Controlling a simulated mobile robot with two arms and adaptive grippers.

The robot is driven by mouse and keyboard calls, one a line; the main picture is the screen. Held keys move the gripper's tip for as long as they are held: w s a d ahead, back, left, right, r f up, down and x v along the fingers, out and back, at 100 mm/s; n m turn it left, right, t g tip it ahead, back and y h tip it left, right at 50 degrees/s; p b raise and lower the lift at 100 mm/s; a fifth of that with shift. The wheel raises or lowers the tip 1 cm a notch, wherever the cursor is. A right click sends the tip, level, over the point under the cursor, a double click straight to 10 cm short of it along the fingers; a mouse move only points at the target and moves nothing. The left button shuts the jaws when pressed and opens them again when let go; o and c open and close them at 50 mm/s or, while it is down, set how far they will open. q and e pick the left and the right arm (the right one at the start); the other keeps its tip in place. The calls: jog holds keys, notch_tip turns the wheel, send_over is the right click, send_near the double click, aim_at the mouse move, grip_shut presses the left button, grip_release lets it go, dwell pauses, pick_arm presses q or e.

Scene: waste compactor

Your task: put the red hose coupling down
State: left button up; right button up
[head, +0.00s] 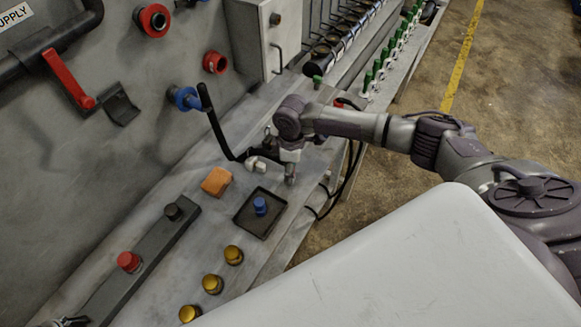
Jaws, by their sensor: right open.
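My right gripper (276,172) points down over the grey bench, just beyond the black tray. It is open, and I see nothing held in it. A small red part (339,103) shows behind my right forearm near the bench's far edge, close to a black hose (354,165). It may be the red hose coupling, but the arm hides most of it. A small piece of what looks like my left gripper (64,322) shows at the bottom left edge; its jaws cannot be made out.
The black tray (241,226) holds a blue knobbed piece (260,206). An orange block (216,181) lies beside it. A black lever (215,125) rises near the blue wall port (184,98). Red ports (215,62) are on the wall. Yellow buttons (212,284) line the front.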

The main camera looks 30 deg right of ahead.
jog(key=shift+r, duration=0.1)
jog(key=r+b, duration=0.1)
jog(key=r, duration=0.4)
jog(key=r+b, duration=0.2)
jog(key=r, duration=0.4)
jog(key=shift+w+d, duration=0.15)
jog(key=shift+d, duration=0.05)
jog(key=shift+r, duration=0.45)
